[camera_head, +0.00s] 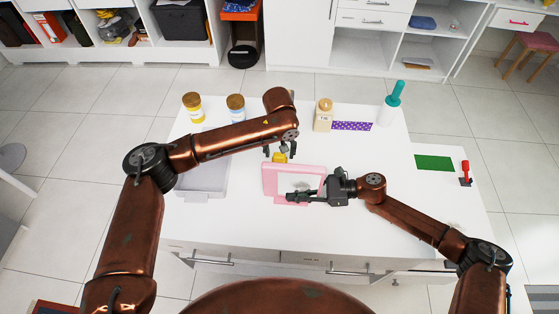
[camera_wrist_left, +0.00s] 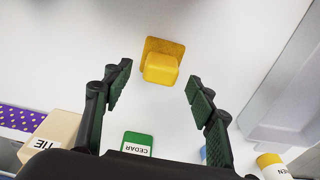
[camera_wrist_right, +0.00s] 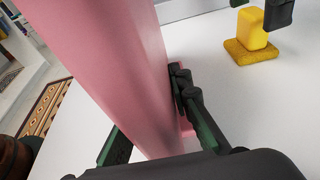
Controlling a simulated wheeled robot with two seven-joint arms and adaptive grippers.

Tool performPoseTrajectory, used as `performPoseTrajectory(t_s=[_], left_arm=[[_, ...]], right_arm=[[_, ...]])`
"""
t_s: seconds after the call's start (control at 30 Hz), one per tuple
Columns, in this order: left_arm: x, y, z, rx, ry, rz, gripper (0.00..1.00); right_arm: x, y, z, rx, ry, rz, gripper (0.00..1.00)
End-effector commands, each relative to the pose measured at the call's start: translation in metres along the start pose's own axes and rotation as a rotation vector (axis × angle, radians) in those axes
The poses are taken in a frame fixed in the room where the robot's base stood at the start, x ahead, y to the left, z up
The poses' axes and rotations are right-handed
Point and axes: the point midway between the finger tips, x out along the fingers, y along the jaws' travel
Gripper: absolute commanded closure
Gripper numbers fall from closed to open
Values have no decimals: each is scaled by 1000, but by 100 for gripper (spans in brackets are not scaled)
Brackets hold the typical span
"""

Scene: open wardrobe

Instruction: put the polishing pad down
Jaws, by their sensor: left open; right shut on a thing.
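The polishing pad, a yellow block on a flat yellow-brown base (camera_wrist_right: 250,51), rests flat on the white table; it also shows in the left wrist view (camera_wrist_left: 162,66) and partly in the head view (camera_head: 280,158). My left gripper (camera_wrist_left: 157,84) is open, its fingers either side of the pad in that view and apart from it. My right gripper (camera_head: 303,197) is shut on a pink-framed panel (camera_head: 292,166) standing in front of the pad. Its fingers pinch the pink frame (camera_wrist_right: 105,65).
A grey tray (camera_head: 203,188) lies left, partly under my left arm. A green mat (camera_head: 434,162) lies right.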

Motion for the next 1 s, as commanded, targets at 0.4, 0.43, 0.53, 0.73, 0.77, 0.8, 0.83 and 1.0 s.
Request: performPoseTrajectory(t_s=[0.4, 0.43, 0.53, 0.73, 0.77, 0.8, 0.83, 1.0], left_arm=[[10, 0, 0, 0, 0, 0, 52], [10, 0, 0, 0, 0, 0, 54], [10, 0, 0, 0, 0, 0, 61], [10, 0, 0, 0, 0, 0, 75], [10, 0, 0, 0, 0, 0, 77], [10, 0, 0, 0, 0, 0, 80], [10, 0, 0, 0, 0, 0, 82], [10, 0, 0, 0, 0, 0, 93]], right_arm=[[0, 0, 0, 0, 1, -1, 95], [0, 0, 0, 0, 1, -1, 95], [0, 0, 0, 0, 1, -1, 95], [0, 0, 0, 0, 0, -1, 95], [0, 0, 0, 0, 0, -1, 95], [0, 0, 0, 0, 0, 0, 95], [0, 0, 0, 0, 0, 0, 95], [0, 0, 0, 0, 0, 0, 95]])
